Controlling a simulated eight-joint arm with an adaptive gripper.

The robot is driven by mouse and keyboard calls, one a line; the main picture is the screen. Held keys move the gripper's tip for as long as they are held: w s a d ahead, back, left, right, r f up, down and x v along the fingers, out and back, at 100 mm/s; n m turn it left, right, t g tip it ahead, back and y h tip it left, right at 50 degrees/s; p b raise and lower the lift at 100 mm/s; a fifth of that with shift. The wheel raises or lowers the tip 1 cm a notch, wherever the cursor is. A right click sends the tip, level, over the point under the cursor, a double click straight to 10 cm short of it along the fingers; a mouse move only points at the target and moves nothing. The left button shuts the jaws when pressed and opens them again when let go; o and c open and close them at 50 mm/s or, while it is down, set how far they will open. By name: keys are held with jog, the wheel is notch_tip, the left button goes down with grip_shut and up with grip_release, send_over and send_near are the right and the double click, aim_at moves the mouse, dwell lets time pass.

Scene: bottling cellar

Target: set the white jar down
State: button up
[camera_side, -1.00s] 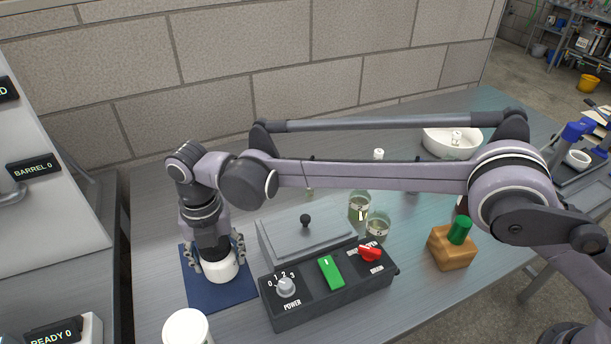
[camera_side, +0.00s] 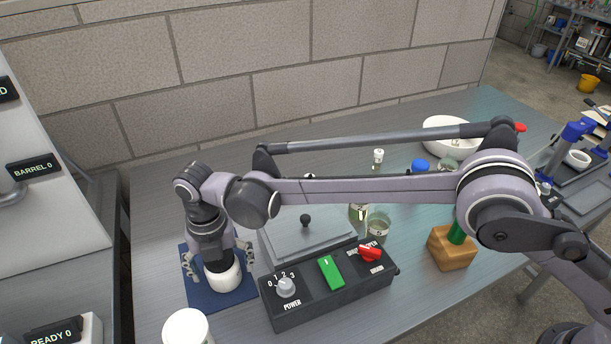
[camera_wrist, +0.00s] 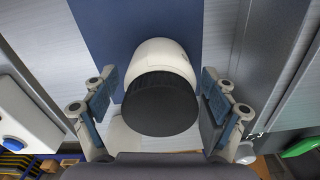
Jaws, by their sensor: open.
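The white jar (camera_side: 224,277) stands upright on the dark blue mat (camera_side: 203,294) at the left of the bench. In the wrist view, the jar (camera_wrist: 162,50) shows its dark lid and white body, with the blue mat (camera_wrist: 88,22) under it. My gripper (camera_side: 218,262) is open above and around the jar's top in the side view. In the wrist view, my gripper's two fingers (camera_wrist: 158,100) stand wide apart on either side of the lid, with gaps on both sides. The lid is hidden by my gripper in the side view.
A control box (camera_side: 328,285) with a knob, green switch and red switch stands close right of the mat. A second white round container (camera_side: 187,328) is at the front edge. Glass beakers (camera_side: 377,228) and a wooden block (camera_side: 452,250) are farther right.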

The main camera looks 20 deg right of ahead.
notch_tip(320, 180, up, 12)
jog(key=shift+f, duration=0.1)
jog(key=shift+d+r, duration=0.1)
jog(key=shift+r, duration=0.15)
jog(key=d+r+m+t, duration=0.1)
jog(key=d+r+m, duration=0.2)
jog(key=d+m, duration=0.35)
jog(key=d+r+m+t+y, duration=0.1)
jog(key=d+r+m, duration=0.3)
jog(key=d, duration=0.6)
jog(key=d+r+m+t, duration=0.1)
jog(key=d+r+m, duration=0.2)
jog(key=d+m, duration=0.45)
jog(key=s+d+f+m+t, duration=0.1)
jog(key=s+d+f+m, duration=0.1)
jog(key=s+d+m, duration=0.3)
jog(key=s+d+f+m+t, duration=0.1)
jog(key=s+d+f+m, duration=0.2)
jog(key=d, duration=0.6)
jog(key=s+d+f+m+t+h, duration=0.1)
jog(key=s+d+f+m+t, duration=0.1)
jog(key=s+d+m, duration=0.4)
jog(key=shift+s+d+f+m, duration=0.2)
jog(key=shift+d+f+m, duration=0.05)
jog(key=shift+d+m, duration=0.25)
jog(key=shift+s+d+f+m, duration=0.2)
jog(key=shift+d+m, duration=0.2)
jog(key=shift+m, duration=0.2)
